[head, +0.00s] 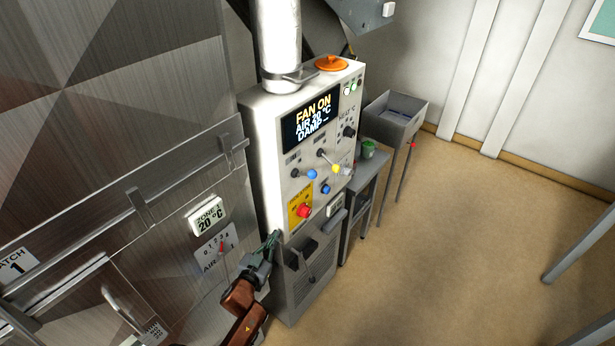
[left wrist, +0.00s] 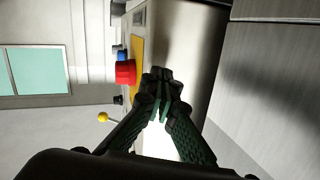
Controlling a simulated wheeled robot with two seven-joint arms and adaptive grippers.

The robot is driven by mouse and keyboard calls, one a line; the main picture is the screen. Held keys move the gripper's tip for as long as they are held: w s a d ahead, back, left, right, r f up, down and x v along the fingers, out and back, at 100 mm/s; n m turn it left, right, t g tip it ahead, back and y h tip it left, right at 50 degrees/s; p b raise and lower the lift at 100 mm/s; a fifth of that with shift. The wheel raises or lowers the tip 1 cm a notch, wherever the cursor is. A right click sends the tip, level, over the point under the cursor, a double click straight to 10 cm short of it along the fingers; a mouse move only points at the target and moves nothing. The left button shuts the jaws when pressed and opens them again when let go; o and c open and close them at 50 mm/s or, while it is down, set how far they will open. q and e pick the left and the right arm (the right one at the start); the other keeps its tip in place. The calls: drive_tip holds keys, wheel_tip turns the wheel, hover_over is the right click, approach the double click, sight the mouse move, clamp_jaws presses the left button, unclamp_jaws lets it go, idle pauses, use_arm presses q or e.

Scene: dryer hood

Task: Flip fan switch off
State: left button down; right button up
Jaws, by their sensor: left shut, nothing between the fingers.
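The control cabinet (head: 262,150) stands beside the metal dryer wall. Its display (head: 312,117) reads "FAN ON", "AIR 20 °C" and a damp line. Below it are a blue-tipped lever (head: 311,174), a yellow-tipped lever (head: 336,168) and another blue knob (head: 326,189); their labels are too small to read, so I cannot tell which is the fan switch. My left gripper (head: 272,240) is shut and empty, near the cabinet's left front edge, below and left of the red button (head: 304,211). In the left wrist view, the shut fingertips (left wrist: 159,80) appear beside the red button (left wrist: 125,73), with the yellow ball (left wrist: 102,117) farther left.
The red button sits on a yellow plate (head: 293,203). A dial with a red pointer (head: 221,247) is on the dryer wall, left of my gripper. A grey table with a green container (head: 369,148) and a grey bin (head: 395,112) stand right of the cabinet.

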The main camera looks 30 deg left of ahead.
use_arm(q)
drive_tip(key=d+r+m+t+h+p, duration=0.1)
drive_tip(key=d+r+m+t+h, duration=0.2)
drive_tip(key=r, duration=1)
drive_tip(key=s+d+r+m+t+h, duration=0.1)
drive_tip(key=d+r+m+t+h, duration=0.2)
drive_tip(key=r, duration=1)
drive_tip(key=d+m+h, duration=0.2)
drive_tip(key=h, duration=0.2)
drive_tip(key=shift+s+r+p, duration=0.25)
drive_tip(key=shift+r+p, duration=0.1)
drive_tip(key=shift+p, duration=0.05)
wheel_tip(320, 180, up, 5)
drive_tip(key=p, duration=0.3)
hover_over(309, 176)
drive_tip(key=s+d, duration=0.2)
drive_tip(key=f, duration=0.2)
drive_tip(key=a+f, duration=0.1)
drive_tip(key=shift+w+a+f, duration=0.1)
drive_tip(key=shift+w+f, duration=0.05)
drive_tip(key=shift+w, duration=0.15)
drive_tip(key=shift+w+a+f, duration=0.1)
drive_tip(key=shift+f, duration=0.25)
drive_tip(key=shift+m+h, duration=0.3)
drive_tip(key=shift+m, duration=0.1)
